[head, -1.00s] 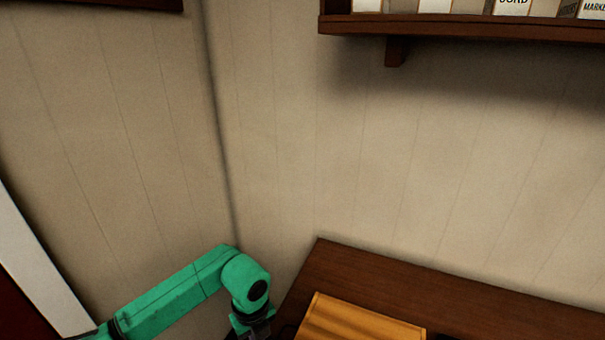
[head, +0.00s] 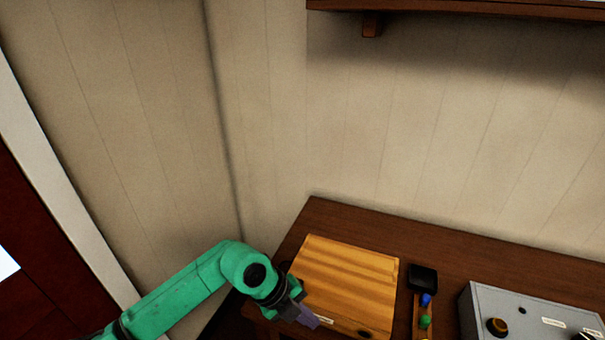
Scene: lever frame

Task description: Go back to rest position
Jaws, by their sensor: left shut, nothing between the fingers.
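My left arm, green, comes in from the lower left of the head view. My left gripper (head: 308,318) is at its end, a grey and purplish part by the near left edge of a wooden board (head: 350,275). The gripper is shut and holds nothing. Whether it touches the board or hangs above it, I cannot tell. My right gripper is not in view.
The board lies on a dark brown table (head: 450,240). Right of it are a black block (head: 423,277), a blue piece (head: 426,299) and a green piece (head: 425,321). A grey panel box (head: 500,300) stands further right. A shelf (head: 470,10) hangs above; the wall between is bare.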

